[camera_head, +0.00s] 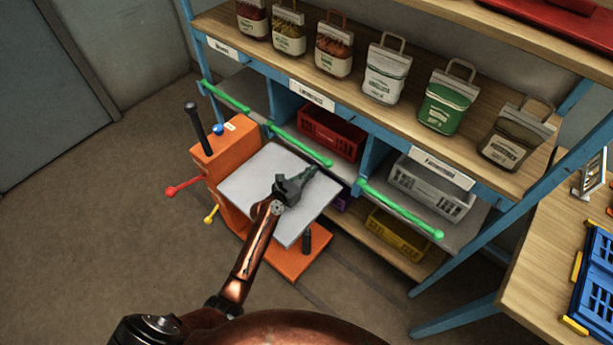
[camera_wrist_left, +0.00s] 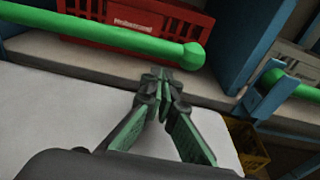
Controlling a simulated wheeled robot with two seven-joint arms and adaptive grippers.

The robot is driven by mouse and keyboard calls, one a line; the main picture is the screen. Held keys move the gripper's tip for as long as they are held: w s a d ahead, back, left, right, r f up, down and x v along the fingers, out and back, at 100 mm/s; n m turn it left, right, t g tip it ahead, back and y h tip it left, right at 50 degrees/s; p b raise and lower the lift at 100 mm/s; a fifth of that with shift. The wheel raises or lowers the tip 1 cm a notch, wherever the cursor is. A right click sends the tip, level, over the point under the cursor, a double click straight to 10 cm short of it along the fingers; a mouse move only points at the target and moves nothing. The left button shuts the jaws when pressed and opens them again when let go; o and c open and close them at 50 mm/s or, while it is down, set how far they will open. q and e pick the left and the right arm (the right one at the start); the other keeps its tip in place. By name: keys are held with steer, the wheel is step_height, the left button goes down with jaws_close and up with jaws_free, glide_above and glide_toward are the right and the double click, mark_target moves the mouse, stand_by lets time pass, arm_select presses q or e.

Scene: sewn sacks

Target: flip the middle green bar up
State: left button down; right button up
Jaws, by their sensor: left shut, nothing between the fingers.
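The middle green bar (camera_head: 301,146) lies level across the front of the middle compartment of the blue rack, with a red crate (camera_head: 331,133) behind it. In the left wrist view the bar (camera_wrist_left: 110,38) crosses the upper left and ends in a round knob. My left gripper (camera_head: 312,171) is shut and empty over the grey platform of an orange lift, near the bar's right end. In the left wrist view its fingertips (camera_wrist_left: 157,82) are together, just below the knob and apart from it. My right gripper is not in view.
Other green bars front the left (camera_head: 226,97) and right (camera_head: 400,208) compartments. The orange lift (camera_head: 225,150) with its grey platform (camera_head: 252,184) stands before the rack. Several bags line the wooden shelf (camera_head: 300,60) above. A grey crate (camera_head: 432,186) sits to the right.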

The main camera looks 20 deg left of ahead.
arm_select(q)
steer(key=shift+b+x, duration=0.35)
steer(key=shift+x, duration=0.9)
steer(key=shift+w+d, duration=0.2)
steer(key=shift+w, duration=0.25)
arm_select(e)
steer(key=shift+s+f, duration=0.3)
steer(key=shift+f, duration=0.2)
arm_select(q)
steer(key=shift+r, duration=0.1)
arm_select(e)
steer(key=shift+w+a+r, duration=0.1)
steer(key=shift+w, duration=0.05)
